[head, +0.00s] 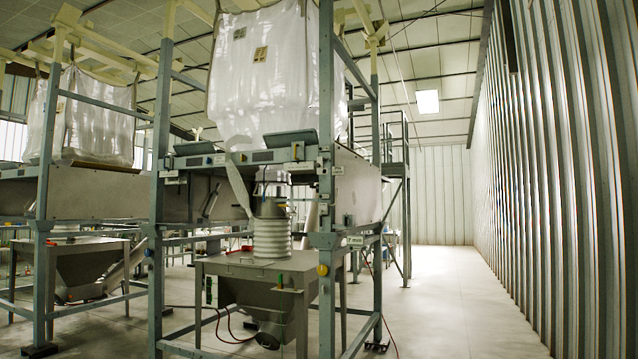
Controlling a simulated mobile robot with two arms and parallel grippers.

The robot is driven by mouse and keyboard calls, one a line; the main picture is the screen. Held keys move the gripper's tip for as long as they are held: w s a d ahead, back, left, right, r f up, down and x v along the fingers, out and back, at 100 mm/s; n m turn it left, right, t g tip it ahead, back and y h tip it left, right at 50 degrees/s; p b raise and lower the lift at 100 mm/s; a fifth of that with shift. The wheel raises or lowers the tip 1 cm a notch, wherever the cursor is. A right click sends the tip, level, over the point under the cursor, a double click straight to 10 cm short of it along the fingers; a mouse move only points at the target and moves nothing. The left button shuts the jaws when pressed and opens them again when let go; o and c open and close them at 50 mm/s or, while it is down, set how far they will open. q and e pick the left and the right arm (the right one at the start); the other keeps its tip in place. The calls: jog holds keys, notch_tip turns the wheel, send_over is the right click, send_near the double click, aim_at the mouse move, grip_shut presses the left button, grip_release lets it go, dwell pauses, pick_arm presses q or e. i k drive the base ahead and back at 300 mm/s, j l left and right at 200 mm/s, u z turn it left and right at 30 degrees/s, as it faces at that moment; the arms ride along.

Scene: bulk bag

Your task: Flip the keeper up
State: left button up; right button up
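I cannot make out the keeper for certain at this distance. A white bulk bag (264,72) hangs in a grey-green steel frame (327,200). Under it is a discharge station with a grey panel (358,188) and small fittings along its front edge. A clear-sided cylinder (272,184) sits above a pale ribbed sleeve (272,238), which stands on a grey hopper table (255,265). A pale curved strip (238,188) hangs left of the cylinder. Neither of my grippers is in view.
A second bulk bag (95,118) and hopper (85,265) stand at the left. Red cable (388,330) lies on the floor near the frame's right leg. The concrete floor (445,300) is clear between the frame and the corrugated wall (560,170).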

aim_at(319, 165)
jog(key=i+j, duration=0.3)
jog(key=i, duration=0.5)
jog(key=i+j+u, duration=0.1)
jog(key=i+j, duration=0.15)
jog(key=i, duration=0.55)
jog(key=i+j+u, duration=0.1)
jog(key=i+j, duration=0.15)
jog(key=i, duration=0.6)
jog(key=i+j, duration=0.15)
jog(key=i, duration=0.65)
jog(key=i+j+u, duration=0.1)
jog(key=i, duration=0.75)
